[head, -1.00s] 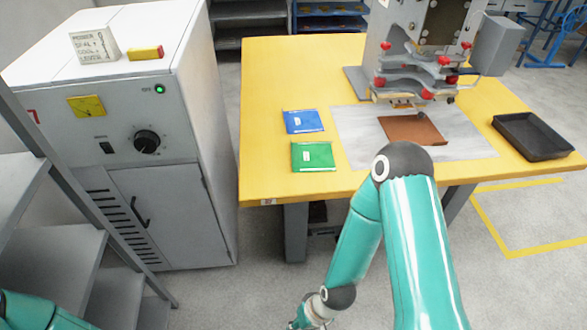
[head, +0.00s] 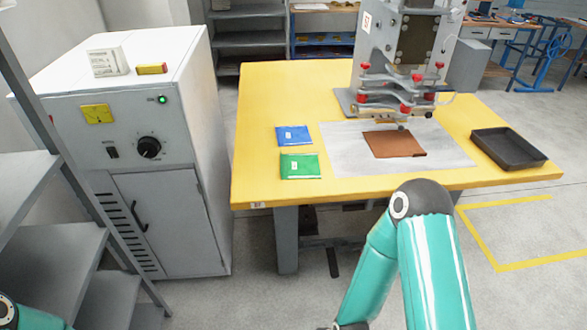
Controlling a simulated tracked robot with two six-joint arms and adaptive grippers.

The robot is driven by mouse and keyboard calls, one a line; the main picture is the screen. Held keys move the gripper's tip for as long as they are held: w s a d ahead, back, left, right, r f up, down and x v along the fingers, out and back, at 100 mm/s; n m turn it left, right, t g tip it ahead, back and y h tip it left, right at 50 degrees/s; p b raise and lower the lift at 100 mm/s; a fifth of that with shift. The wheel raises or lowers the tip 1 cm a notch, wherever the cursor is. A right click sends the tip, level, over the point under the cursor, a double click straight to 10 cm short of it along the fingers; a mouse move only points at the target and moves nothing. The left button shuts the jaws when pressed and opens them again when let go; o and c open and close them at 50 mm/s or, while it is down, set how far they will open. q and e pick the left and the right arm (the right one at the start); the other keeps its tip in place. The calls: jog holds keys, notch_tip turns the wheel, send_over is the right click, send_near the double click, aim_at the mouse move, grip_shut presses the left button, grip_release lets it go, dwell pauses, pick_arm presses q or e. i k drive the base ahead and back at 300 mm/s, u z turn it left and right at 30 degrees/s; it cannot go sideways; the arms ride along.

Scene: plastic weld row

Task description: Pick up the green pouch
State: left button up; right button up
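The green pouch (head: 300,166) lies flat near the front left of the yellow table (head: 257,110), with a small white label on it. A blue pouch (head: 294,136) lies just behind it, a little apart. My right arm stands in front of the table, bent down at the elbow; its gripper is below the bottom edge of the picture. Only a bit of my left arm shows at the bottom left corner, and its gripper is out of view. Nothing touches the green pouch.
A welding press (head: 400,60) stands at the table's back over a grey mat (head: 345,155) with a brown sheet (head: 394,144). A black tray (head: 508,149) is at the right. A white cabinet (head: 165,205) and grey shelves (head: 85,240) stand at the left.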

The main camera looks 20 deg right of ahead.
aim_at(294, 166)
jog(key=z, duration=0.05)
jog(key=i, duration=0.9)
jog(key=u, duration=0.2)
jog(key=k, duration=0.85)
jog(key=z, duration=0.2)
jog(key=i, duration=0.8)
jog(key=u, duration=0.05)
